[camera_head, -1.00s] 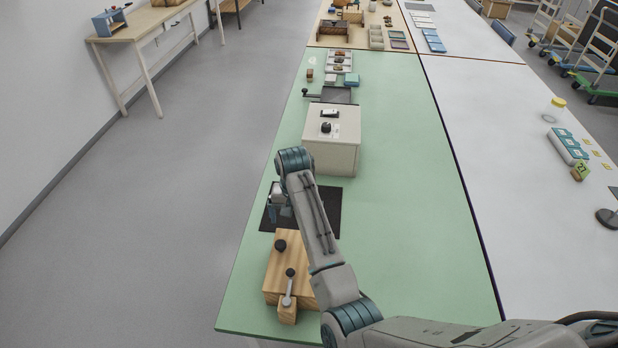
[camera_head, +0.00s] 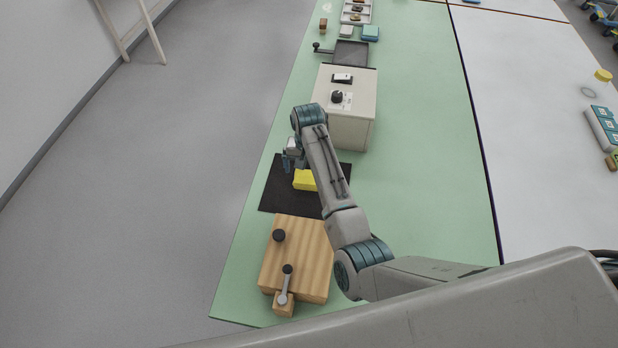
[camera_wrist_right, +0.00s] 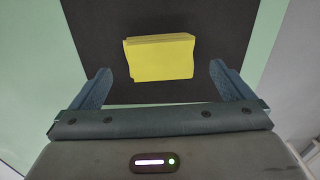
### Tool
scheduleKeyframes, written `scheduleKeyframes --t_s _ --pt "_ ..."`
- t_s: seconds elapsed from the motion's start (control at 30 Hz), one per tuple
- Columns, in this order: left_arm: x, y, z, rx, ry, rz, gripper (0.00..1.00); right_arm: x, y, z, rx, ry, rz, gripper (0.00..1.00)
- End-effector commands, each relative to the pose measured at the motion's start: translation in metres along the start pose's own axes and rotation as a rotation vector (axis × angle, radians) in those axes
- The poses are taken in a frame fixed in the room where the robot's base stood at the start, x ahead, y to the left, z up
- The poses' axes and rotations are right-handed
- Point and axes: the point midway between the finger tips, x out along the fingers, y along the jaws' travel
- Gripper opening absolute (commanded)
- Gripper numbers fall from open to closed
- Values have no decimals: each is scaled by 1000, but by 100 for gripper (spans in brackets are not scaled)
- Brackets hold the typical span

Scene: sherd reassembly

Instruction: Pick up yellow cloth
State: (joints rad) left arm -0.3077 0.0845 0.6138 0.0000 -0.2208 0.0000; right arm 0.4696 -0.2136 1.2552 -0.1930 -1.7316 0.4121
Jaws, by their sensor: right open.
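The yellow cloth (camera_head: 305,180) is a folded block lying on a black mat (camera_head: 278,192) on the green table, partly hidden by my right arm in the head view. In the right wrist view the cloth (camera_wrist_right: 160,58) lies flat on the mat, ahead of and between the two fingers. My right gripper (camera_head: 288,163) is above the mat, just left of the cloth in the head view. In the right wrist view my right gripper (camera_wrist_right: 158,84) is open and empty, its fingers spread wider than the cloth. My left gripper is not in view.
A beige box with a black knob (camera_head: 345,108) stands behind the mat. A wooden block with a lever (camera_head: 298,258) stands in front of it. The green tabletop (camera_head: 430,150) to the right is clear. The table's left edge is close to the mat.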

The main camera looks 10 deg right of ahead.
Motion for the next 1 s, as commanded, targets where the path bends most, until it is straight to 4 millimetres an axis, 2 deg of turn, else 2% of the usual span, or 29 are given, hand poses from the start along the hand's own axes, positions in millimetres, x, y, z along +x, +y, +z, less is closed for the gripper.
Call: scheduleKeyframes --t_s 0.2,0.4,0.67,0.9,1.0 --pt "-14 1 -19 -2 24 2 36 23 2 -2 -1 -4 2 100" --pt "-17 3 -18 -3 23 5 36 47 2 -3 -1 -1 0 100" --pt "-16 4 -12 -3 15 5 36 51 1 -3 0 0 -1 100" --pt "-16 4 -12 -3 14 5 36 51 1 -3 0 0 -1 59" --pt "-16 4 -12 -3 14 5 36 51 1 -3 0 0 -1 56"
